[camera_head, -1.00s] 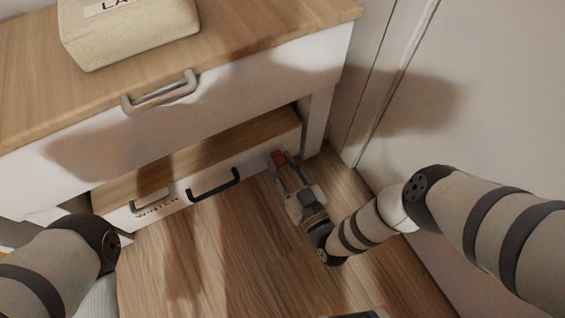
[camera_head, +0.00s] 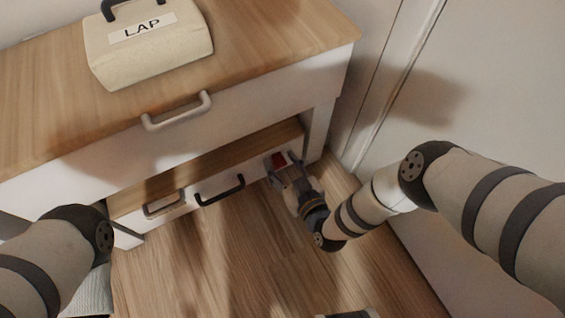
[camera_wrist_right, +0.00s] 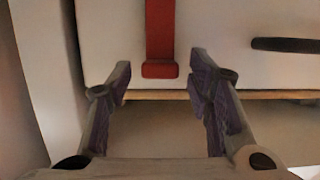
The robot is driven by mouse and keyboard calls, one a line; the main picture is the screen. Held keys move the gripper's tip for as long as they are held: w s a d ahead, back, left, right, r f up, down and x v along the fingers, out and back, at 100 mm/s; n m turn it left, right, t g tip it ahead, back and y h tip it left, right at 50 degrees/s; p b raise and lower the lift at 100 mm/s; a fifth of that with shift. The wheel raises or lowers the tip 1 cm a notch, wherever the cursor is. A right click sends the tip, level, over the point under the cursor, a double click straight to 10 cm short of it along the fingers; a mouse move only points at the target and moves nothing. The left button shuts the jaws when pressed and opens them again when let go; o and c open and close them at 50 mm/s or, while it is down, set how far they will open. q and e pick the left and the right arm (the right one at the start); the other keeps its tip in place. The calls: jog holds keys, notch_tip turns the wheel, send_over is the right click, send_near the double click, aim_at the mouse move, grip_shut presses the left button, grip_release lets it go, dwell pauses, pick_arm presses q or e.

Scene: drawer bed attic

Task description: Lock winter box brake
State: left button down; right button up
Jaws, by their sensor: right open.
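The winter box is the low white box with a wooden top (camera_head: 235,148) under the bed-like unit. A red brake lever (camera_head: 279,160) is on the right end of its front. In the right wrist view the red lever (camera_wrist_right: 160,40) hangs down the white front and ends in a wider foot. My right gripper (camera_head: 277,172) is at the lever in the head view. In the wrist view its two fingers (camera_wrist_right: 159,80) are open, one on each side below the lever's foot, and not closed on it. My left gripper is out of view; only my left arm shows.
A black handle (camera_head: 220,189) and a grey handle (camera_head: 164,204) are on the box front. Above is a white drawer with a handle (camera_head: 177,112). A cream bag marked LAP (camera_head: 150,45) stands on top. A wall (camera_head: 480,90) is at right; wooden floor (camera_head: 220,260) is clear.

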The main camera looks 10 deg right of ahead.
jog(key=v, duration=1.2)
